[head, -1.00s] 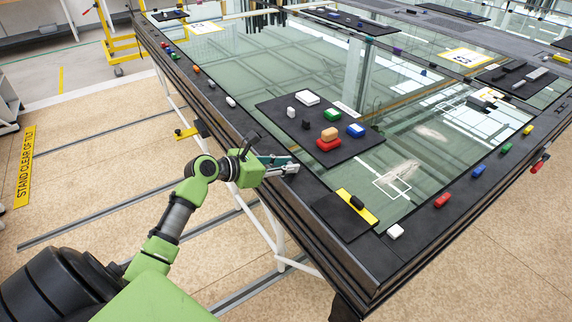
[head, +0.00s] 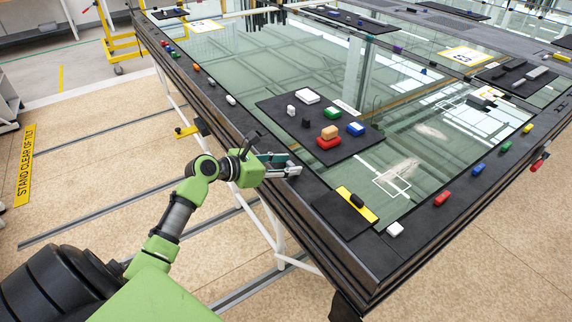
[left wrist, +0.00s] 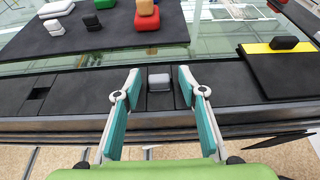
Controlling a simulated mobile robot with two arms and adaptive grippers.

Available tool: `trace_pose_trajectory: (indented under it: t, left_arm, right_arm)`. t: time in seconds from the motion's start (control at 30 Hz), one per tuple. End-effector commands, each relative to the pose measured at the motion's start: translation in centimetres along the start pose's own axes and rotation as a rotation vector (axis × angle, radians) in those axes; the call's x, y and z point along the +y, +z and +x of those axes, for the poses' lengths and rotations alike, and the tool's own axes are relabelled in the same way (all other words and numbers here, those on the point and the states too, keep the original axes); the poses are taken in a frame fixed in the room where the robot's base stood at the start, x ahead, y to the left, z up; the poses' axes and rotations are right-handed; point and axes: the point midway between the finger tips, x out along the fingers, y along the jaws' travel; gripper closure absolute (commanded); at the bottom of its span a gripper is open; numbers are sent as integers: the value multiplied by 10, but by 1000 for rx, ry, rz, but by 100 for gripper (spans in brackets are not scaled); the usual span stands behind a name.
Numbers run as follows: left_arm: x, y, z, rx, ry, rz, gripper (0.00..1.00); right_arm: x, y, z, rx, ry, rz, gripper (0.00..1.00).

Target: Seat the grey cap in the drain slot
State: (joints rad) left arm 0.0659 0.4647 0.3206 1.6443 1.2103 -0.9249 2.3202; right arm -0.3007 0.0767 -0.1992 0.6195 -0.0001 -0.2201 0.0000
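The grey cap (left wrist: 159,81) is a small rounded block on the dark frame edge, centred between my left fingers in the left wrist view. My left gripper (left wrist: 156,90) is open, its two teal-padded fingers on either side of the cap and apart from it. In the head view my left gripper (head: 290,168) is at the near left edge of the glazed frame and largely hides the cap. A small dark square recess (left wrist: 38,94), which looks like the drain slot, lies in the same edge to the left in the left wrist view. My right gripper is not in view.
A black mat (head: 277,107) with several coloured blocks lies on the glass beyond the edge. A black pad with a yellow strip (head: 366,208) and a dark block lies toward the near corner. Several coloured blocks, such as a red one (head: 442,199), line the edges.

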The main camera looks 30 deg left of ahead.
Motion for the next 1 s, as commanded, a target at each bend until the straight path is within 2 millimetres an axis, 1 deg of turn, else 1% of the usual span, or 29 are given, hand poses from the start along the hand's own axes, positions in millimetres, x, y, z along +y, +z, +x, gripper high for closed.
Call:
trace_pose_trajectory:
  t: [0.07,0.17,0.4,0.5,0.6,0.73,0.9,0.97,1.0]
  left_arm:
    - [0,-3,-9,6,0,-1,63]
    - [0,-2,-29,4,2,2,63]
    - [0,0,-82,0,2,2,63]
    - [0,0,-99,0,1,2,63]
    - [0,1,-112,-2,1,2,63]
    - [0,2,-120,-3,0,2,63]
    - [0,2,-121,-3,1,2,63]
    - [2,-2,-119,2,4,6,63]
    - [4,-9,-116,11,10,15,63]
  right_arm:
    - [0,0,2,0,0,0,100]
    - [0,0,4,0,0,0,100]
    - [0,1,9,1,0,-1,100]
    - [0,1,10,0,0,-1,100]
    - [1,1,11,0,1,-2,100]
    - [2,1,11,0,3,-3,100]
    - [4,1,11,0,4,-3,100]
    - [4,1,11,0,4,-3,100]
    - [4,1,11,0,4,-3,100]
